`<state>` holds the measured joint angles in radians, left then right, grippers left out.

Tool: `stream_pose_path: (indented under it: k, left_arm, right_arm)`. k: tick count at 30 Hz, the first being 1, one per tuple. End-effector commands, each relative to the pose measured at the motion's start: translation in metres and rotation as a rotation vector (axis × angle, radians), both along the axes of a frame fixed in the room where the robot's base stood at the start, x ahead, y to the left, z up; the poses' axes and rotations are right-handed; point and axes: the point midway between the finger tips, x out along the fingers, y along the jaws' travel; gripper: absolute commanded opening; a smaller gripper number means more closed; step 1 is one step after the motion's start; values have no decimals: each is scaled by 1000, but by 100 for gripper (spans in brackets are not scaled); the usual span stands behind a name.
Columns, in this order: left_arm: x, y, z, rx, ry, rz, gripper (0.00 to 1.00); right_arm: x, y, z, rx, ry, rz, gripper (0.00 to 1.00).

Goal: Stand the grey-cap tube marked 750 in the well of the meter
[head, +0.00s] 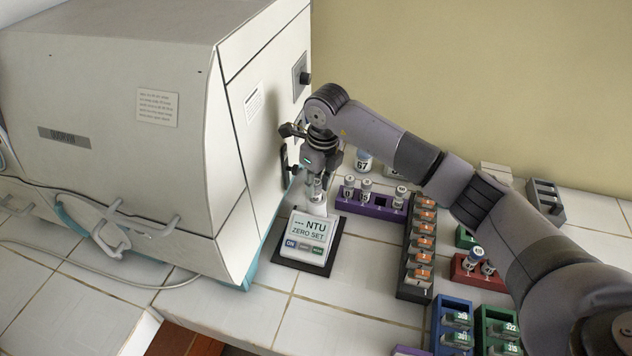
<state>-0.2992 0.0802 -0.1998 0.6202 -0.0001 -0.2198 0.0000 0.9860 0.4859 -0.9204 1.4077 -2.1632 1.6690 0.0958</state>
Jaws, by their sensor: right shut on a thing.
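The meter (305,238) is a pale unit on a dark mat, and its display reads "--- NTU ZERO SET". My right gripper (319,173) points down above the back part of the meter and is shut on a small tube (317,187). The tube is upright, with its lower end at or just over the meter's raised back part. I cannot tell whether its bottom is inside the well. The gripper hides its cap, and its marking is too small to read. My left gripper is not in view.
A large white incubator (110,120) stands close on the left. Right of the meter are a purple rack (372,209) with small tubes, a dark rack (414,292) of orange-labelled tubes, a red rack (489,283) and a blue rack (452,306). Tiles in front of the meter are clear.

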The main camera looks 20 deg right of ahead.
Motion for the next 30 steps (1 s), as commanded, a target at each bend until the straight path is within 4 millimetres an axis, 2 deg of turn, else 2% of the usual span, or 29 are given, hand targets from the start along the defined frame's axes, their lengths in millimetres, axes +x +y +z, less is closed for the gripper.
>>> stream_pose_path:
  k: [6,7,16,25,30]
  left_arm:
    - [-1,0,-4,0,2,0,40]
    - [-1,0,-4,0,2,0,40]
    - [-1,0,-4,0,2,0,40]
    - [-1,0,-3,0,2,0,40]
    - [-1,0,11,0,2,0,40]
  right_arm:
    - [0,0,-4,0,0,0,0]
    - [0,0,-4,0,0,0,23]
    - [0,0,-4,0,0,0,43]
    - [0,0,-3,0,0,0,43]
    - [0,0,11,0,0,0,43]
